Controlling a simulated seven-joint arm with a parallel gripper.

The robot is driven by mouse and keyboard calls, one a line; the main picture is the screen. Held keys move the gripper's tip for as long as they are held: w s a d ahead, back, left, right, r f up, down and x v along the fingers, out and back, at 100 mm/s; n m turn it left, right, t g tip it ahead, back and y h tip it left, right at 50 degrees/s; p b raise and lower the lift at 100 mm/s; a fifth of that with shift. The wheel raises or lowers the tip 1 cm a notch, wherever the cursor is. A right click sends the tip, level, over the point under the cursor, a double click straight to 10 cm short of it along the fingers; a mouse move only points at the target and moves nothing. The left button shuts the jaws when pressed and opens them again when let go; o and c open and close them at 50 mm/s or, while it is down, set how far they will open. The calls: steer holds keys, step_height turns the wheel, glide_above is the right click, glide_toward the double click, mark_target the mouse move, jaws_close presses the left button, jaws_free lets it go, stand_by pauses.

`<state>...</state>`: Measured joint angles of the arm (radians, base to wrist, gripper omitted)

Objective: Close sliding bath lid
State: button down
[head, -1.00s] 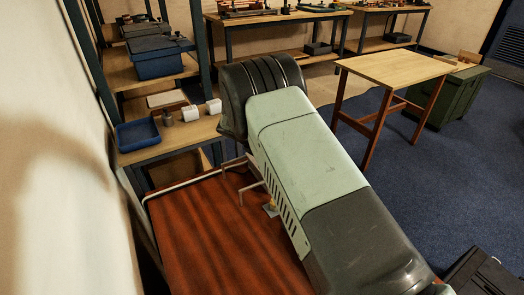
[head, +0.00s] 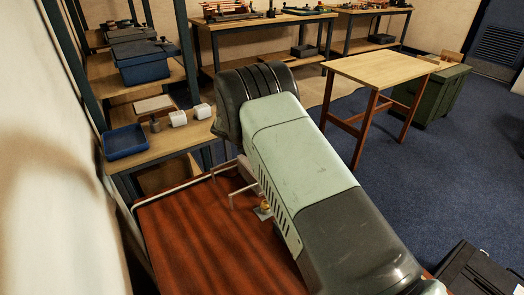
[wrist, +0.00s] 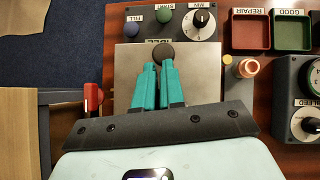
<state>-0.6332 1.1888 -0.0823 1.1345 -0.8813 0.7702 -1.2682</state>
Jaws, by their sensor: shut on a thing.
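In the wrist view my gripper (wrist: 158,66) has its two teal fingers close together, shut on a dark round knob (wrist: 163,54). The knob stands at the far side of a flat grey metal plate (wrist: 124,72), which looks like the sliding bath lid. The plate lies below my fingers, and my gripper's dark body hides its near part. I cannot tell from here whether any bath opening is uncovered. In the head view my own arm hides the gripper, the knob and the lid.
A control strip with a green button (wrist: 164,18), a blue button (wrist: 131,29) and a dial (wrist: 200,24) lies beyond the plate. A red tray (wrist: 250,32) and a green tray (wrist: 291,32) are at right. A red lever (wrist: 92,98) is at left.

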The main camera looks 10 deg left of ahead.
steer(key=s+a, duration=0.2)
steer(key=s, duration=0.1)
steer(key=shift+s+a+r, duration=0.2)
steer(key=shift+r, duration=0.2)
steer(key=v, duration=0.9)
steer(key=s+d+r+m+g+y, duration=0.1)
steer(key=s+d+r+m, duration=0.2)
steer(key=d+r+m, duration=0.35)
steer(key=s+d+r+m, duration=0.3)
steer(key=d+r, duration=0.5)
steer(key=r, duration=0.1)
steer(key=s+d+r+m+g+y, duration=0.1)
steer(key=s+d+r+m, duration=0.25)
steer(key=d+r, duration=0.35)
steer(key=s+d+r+m+y, duration=0.1)
steer(key=s+d+m, duration=0.2)
steer(key=s+m, duration=0.2)
steer(key=s+d+r+m, duration=0.1)
steer(key=s+d+m, duration=0.3)
steer(key=s, duration=0.7)
steer(key=s+d+r+m+t+y, duration=0.1)
steer(key=s+d+r+m, duration=0.1)
steer(key=s+m, duration=0.4)
steer(key=shift+s+d+y, duration=0.3)
steer(key=shift+s+d, duration=0.5)
steer(key=shift+s, duration=0.2)
